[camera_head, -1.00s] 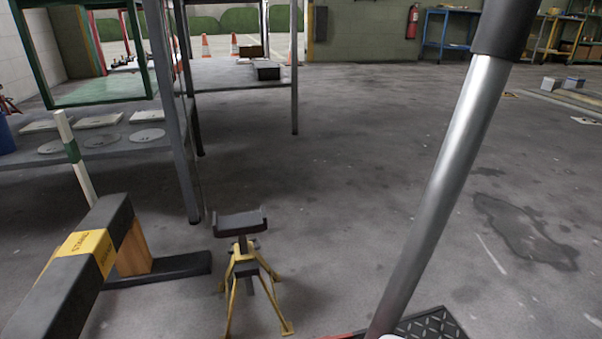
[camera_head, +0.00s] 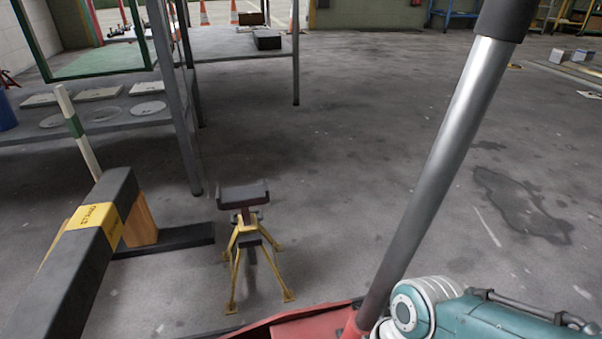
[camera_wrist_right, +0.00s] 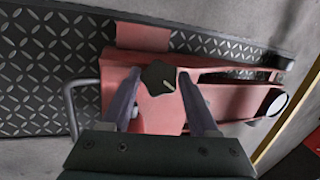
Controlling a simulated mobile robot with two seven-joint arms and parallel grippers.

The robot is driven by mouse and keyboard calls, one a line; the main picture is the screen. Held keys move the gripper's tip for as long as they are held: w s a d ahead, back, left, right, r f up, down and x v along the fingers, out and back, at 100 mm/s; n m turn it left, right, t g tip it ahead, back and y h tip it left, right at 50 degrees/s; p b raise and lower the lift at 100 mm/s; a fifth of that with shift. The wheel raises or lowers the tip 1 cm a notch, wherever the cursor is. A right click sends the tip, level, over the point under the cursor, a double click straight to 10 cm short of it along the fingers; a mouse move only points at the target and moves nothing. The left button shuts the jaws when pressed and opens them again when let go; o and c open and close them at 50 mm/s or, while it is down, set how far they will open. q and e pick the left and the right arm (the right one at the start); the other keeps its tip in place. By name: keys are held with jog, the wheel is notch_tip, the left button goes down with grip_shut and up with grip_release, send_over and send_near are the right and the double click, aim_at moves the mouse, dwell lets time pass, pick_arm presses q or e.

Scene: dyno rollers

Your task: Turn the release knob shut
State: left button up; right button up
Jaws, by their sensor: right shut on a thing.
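The release knob (camera_wrist_right: 160,77) is a black star-shaped knob with a pale line on it, on the red jack body. My right gripper (camera_wrist_right: 159,79) is shut on the knob, with one finger at each side of it in the right wrist view. The red jack (camera_wrist_right: 118,70) also shows along the bottom edge of the head view (camera_head: 300,325). Its long silver handle (camera_head: 440,180) leans up to the right and has a black grip. The knob and my right fingertips are not visible in the head view. My left gripper is in neither current view.
A yellow stand (camera_head: 246,240) with a dark top stands left of the jack. A dark beam (camera_head: 80,265) with a yellow label lies left of it. A metal shelf (camera_head: 140,122) stands behind. Black tread plate (camera_wrist_right: 45,75) lies beside the jack. The central floor is clear.

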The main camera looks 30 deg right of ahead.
jog(key=shift+m+y, duration=0.3)
jog(key=shift+m, duration=0.2)
jog(key=o, duration=1.3)
jog(key=shift+o, duration=0.2)
jog(key=shift+r, duration=0.1)
jog(key=p+v, duration=0.8)
jog(key=v, duration=0.1)
jog(key=shift+d+r, duration=0.25)
jog(key=shift+r, duration=0.05)
